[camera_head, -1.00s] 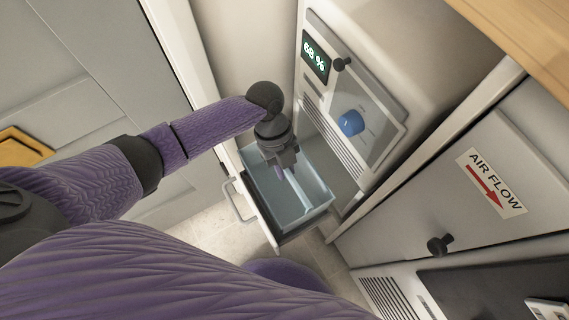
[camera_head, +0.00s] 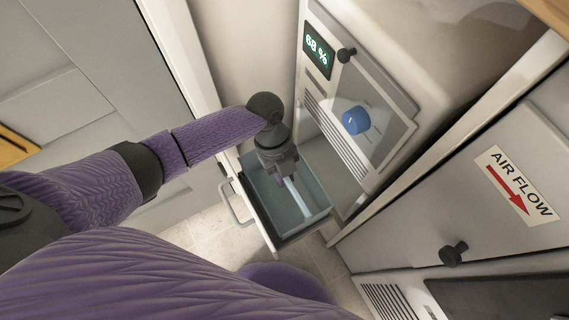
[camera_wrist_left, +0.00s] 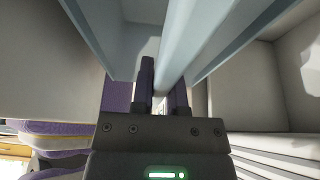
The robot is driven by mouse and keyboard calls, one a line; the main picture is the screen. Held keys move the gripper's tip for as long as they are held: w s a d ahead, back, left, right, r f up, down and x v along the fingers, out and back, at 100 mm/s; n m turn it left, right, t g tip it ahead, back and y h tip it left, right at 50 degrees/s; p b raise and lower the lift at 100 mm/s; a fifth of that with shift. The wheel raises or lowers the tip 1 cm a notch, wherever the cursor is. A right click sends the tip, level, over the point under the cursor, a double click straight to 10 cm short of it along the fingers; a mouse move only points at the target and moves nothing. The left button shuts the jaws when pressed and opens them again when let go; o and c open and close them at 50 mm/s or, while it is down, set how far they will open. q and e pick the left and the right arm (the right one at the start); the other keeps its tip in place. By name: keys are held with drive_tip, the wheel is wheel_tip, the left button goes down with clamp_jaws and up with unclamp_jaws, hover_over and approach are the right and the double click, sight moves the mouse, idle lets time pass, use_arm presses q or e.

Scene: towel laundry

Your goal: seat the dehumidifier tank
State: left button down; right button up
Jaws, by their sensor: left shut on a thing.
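The tank (camera_head: 313,184) is a pale blue-grey open-topped bin. It sits in a pulled-out drawer with a wire handle (camera_head: 233,203), low at the front of the white dehumidifier (camera_head: 379,92). My left gripper (camera_head: 284,181) reaches down into the tank from above. In the left wrist view the fingers (camera_wrist_left: 160,95) are shut on a pale blue bar (camera_wrist_left: 188,45) that runs across the tank's opening. The gripper and wrist hide the back left part of the tank. My right gripper is not in view.
A grey panel with an AIR FLOW sign (camera_head: 515,185) and a dark knob (camera_head: 453,254) stands at the right. Grey cabinet doors (camera_head: 75,105) are at the left.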

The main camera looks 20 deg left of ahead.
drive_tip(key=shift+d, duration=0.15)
use_arm(q)
drive_tip(key=c, duration=0.6)
unclamp_jaws()
drive_tip(key=shift+o, duration=0.2)
drive_tip(key=p+v, duration=0.5)
drive_tip(key=v, duration=0.4)
drive_tip(key=shift+d+r, duration=0.1)
drive_tip(key=shift+w+a+r, duration=0.15)
drive_tip(key=shift+a+r, duration=0.05)
drive_tip(key=shift+r, duration=0.25)
drive_tip(key=shift+f, duration=0.1)
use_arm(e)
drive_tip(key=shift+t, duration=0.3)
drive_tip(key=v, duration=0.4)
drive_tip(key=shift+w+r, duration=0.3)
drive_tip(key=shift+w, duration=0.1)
